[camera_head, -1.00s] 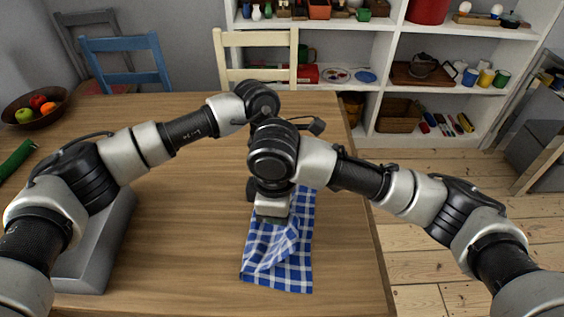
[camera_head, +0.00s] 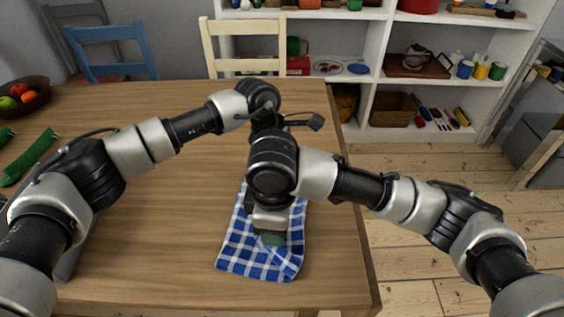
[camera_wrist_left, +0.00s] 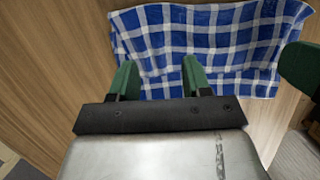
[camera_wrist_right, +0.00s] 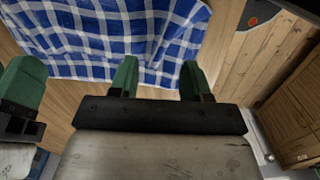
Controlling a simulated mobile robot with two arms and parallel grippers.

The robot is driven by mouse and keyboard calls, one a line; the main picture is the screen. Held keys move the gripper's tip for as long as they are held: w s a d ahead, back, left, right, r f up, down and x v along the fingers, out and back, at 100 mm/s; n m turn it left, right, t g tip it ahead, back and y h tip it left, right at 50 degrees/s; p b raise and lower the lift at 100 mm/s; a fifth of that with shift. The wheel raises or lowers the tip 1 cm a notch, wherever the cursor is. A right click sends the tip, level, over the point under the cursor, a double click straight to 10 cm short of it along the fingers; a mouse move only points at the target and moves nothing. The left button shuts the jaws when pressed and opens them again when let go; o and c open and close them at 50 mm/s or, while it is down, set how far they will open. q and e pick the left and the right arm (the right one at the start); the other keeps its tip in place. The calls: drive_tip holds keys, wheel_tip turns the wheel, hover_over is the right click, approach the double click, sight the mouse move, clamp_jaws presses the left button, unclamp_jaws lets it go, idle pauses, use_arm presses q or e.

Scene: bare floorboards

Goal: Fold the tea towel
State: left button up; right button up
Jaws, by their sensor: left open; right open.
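The blue-and-white checked tea towel (camera_head: 240,252) lies on the wooden table near its front right part, with some wrinkles. Its far part is hidden behind my arms in the head view. It also shows in the left wrist view (camera_wrist_left: 205,40) and the right wrist view (camera_wrist_right: 100,35). My right gripper (camera_head: 271,239) is over the towel; in its wrist view the open fingers (camera_wrist_right: 158,80) are at the towel's edge, with nothing between them. My left gripper is hidden in the head view; in its wrist view its open fingers (camera_wrist_left: 158,80) are empty at the towel's edge.
The wooden table (camera_head: 160,240) is bare left of the towel. A cream chair (camera_head: 245,45) and a blue chair (camera_head: 110,50) stand behind. The two grippers are close together.

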use_arm(q)
drive_tip(key=o, duration=0.9)
drive_tip(key=shift+w+d, duration=0.1)
drive_tip(key=shift+w, duration=0.9)
use_arm(e)
drive_tip(key=o, duration=0.9)
drive_tip(key=shift+s, duration=1.2)
use_arm(q)
drive_tip(key=shift+r, duration=0.15)
use_arm(e)
drive_tip(key=shift+r, duration=0.15)
use_arm(q)
wheel_tip(320, 180, up, 8)
drive_tip(key=p, duration=0.8)
use_arm(e)
wheel_tip(320, 180, up, 8)
drive_tip(key=shift+f, duration=0.1)
